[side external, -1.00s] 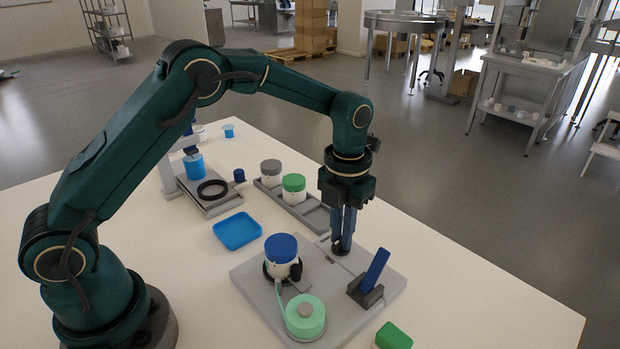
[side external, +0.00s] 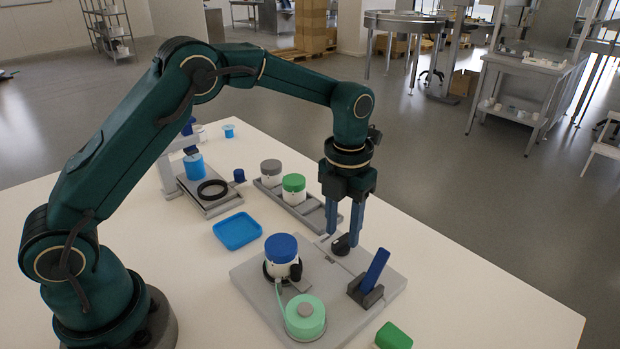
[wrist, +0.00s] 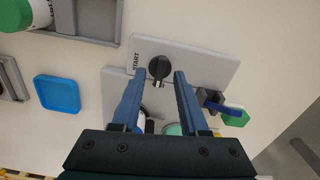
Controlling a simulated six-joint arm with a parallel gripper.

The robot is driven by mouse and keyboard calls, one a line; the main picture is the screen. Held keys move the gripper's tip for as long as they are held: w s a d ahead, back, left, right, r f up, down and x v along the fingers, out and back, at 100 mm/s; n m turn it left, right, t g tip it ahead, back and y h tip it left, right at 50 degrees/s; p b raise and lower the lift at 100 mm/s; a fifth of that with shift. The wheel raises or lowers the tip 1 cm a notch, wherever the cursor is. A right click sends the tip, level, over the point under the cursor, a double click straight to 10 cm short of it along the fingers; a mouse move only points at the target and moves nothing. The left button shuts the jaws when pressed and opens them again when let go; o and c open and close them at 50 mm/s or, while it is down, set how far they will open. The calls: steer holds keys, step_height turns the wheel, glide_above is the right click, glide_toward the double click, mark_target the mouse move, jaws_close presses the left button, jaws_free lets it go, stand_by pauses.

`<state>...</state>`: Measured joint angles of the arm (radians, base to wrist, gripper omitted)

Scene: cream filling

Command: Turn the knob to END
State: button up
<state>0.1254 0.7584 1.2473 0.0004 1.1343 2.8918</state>
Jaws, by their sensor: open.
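The black knob (side external: 341,245) stands on the grey plate (side external: 250,272), near its back edge. In the wrist view the knob (wrist: 158,69) has the word START printed on the plate to its left. No END mark is readable, and I cannot tell exactly where the knob points. My gripper (side external: 342,239) is open and points down over the knob. In the wrist view its two blue fingers (wrist: 157,76) are apart, with the knob between and slightly beyond their tips. A gap shows on both sides of the knob, so nothing is held.
The plate also carries a blue-lidded white jar (side external: 283,262), a green tape roll (side external: 305,317) and a dark blue upright piece (side external: 375,270) in a holder. A blue tray (side external: 237,231) and a rack with jars (side external: 293,188) stand behind. A green block (side external: 393,336) lies in front.

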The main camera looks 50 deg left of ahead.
steer(key=shift+r, duration=1.95)
steer(key=shift+r, duration=0.1)
step_height(320, 180, up, 4)
steer(key=f+t, duration=0.1)
step_height(320, 180, up, 5)
steer(key=n+t, duration=0.1)
glide_above(342, 237)
steer(key=s+a, duration=0.2)
steer(key=s+a+r+n+t, duration=0.1)
steer(key=s+r+n+t, duration=0.1)
steer(key=s+r+n, duration=0.45)
steer(key=s+f+n, duration=0.4)
steer(key=s+n, duration=0.1)
steer(key=n, duration=0.8)
steer(key=s+a+f+n+t, duration=0.1)
steer(key=s+f+n, duration=0.2)
steer(key=n, duration=1.1)
steer(key=shift+s+a+f+t, duration=0.2)
steer(key=shift+s+f+t, duration=0.15)
steer(key=shift+s, duration=1.1)
